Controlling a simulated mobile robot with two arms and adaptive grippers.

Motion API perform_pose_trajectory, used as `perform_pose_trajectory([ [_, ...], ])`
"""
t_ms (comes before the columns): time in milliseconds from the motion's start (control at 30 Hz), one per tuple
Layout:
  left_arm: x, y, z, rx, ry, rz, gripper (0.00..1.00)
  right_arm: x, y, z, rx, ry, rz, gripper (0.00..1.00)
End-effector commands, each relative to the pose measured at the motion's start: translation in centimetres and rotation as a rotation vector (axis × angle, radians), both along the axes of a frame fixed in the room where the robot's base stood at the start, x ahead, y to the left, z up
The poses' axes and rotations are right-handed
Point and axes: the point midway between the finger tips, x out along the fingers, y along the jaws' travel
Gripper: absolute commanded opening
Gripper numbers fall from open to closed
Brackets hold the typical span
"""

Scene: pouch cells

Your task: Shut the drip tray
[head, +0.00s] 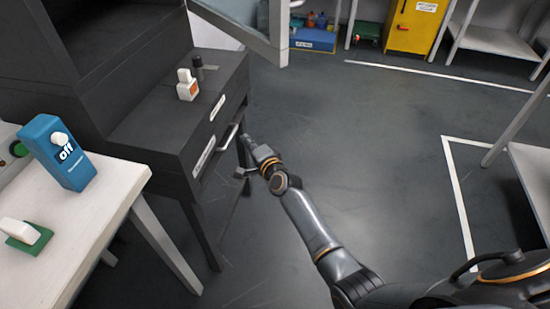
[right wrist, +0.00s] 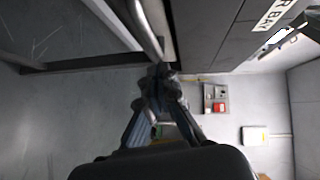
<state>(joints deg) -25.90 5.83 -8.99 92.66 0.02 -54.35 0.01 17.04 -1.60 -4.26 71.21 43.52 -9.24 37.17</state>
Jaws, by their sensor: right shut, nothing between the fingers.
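The drip tray appears to be the low drawer-like front with a white label (head: 203,157) in the dark cabinet. Its pale bar handle (head: 228,137) faces the open floor, and a bar also shows in the right wrist view (right wrist: 147,28). The label text is too small to read, and I cannot tell how far the tray stands out. My right gripper (head: 246,150) is just right of the handle, its fingers together and empty. In the right wrist view the closed fingertips (right wrist: 158,72) are close to the bar; contact is unclear. My left gripper is out of view.
A white table (head: 110,205) at left holds a blue "off" box (head: 60,155). A grey-framed panel (head: 245,22) hangs above.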

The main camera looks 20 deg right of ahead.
Motion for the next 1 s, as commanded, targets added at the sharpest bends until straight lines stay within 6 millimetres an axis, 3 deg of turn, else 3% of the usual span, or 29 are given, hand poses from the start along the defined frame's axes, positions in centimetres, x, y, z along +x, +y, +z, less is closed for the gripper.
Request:
perform_pose_trajectory([
  [233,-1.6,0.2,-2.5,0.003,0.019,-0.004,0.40,-2.7,-0.7,0.6,-0.001,0.001,-0.003,0.00],
  [600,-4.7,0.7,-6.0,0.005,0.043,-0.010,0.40,-8.6,-1.9,1.3,-0.002,0.001,-0.003,0.00],
  [1000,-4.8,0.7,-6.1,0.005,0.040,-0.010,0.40,-10.2,-1.9,1.3,-0.026,0.010,0.016,0.00],
])
